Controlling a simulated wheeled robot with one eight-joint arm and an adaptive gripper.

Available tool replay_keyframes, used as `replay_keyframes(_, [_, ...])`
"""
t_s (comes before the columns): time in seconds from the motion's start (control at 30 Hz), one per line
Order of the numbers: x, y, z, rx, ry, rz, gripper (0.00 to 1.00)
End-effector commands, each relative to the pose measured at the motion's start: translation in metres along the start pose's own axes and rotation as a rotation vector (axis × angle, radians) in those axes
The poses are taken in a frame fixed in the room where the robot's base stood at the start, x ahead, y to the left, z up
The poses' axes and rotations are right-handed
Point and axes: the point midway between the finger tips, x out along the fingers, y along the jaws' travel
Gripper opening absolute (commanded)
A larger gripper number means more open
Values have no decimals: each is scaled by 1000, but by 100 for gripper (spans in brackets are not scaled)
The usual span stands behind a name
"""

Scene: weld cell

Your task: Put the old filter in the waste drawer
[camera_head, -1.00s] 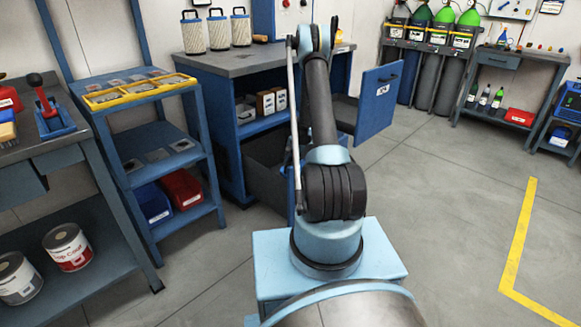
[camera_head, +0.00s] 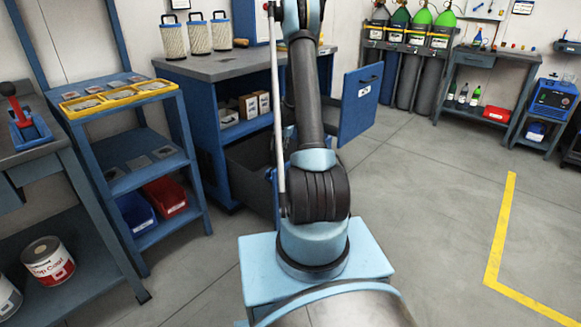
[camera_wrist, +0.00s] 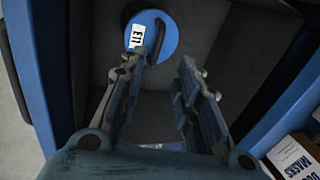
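In the wrist view, my gripper (camera_wrist: 160,65) points down into a dark-walled open drawer or bin (camera_wrist: 240,50), its two fingers apart with nothing visible between them. A round blue top (camera_wrist: 170,40) with a white label and dark curved handle lies beyond the fingertips, partly behind the left one. It looks like a filter's end cap; the body below is hidden. I cannot tell whether the left finger touches it. The dark drawer (camera_head: 248,168) also shows under the blue bench in the head view, where my arm hides the gripper.
Several white pleated filters (camera_head: 199,36) stand on the grey bench top (camera_head: 225,68). Small boxes (camera_head: 250,105) sit on its shelf. A blue panel with a handle (camera_head: 360,104) projects at right. A shelf rack (camera_head: 125,165) stands left. Floor at right (camera_head: 430,200) is clear.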

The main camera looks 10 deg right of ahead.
Motion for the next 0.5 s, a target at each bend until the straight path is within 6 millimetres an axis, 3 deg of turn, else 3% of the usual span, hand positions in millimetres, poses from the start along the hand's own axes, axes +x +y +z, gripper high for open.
replay_keyframes(0.1, [-39, 0, 15, -46, 4, 7, 31])
replay_keyframes(0.5, [-150, 18, 70, -203, 18, 33, 31])
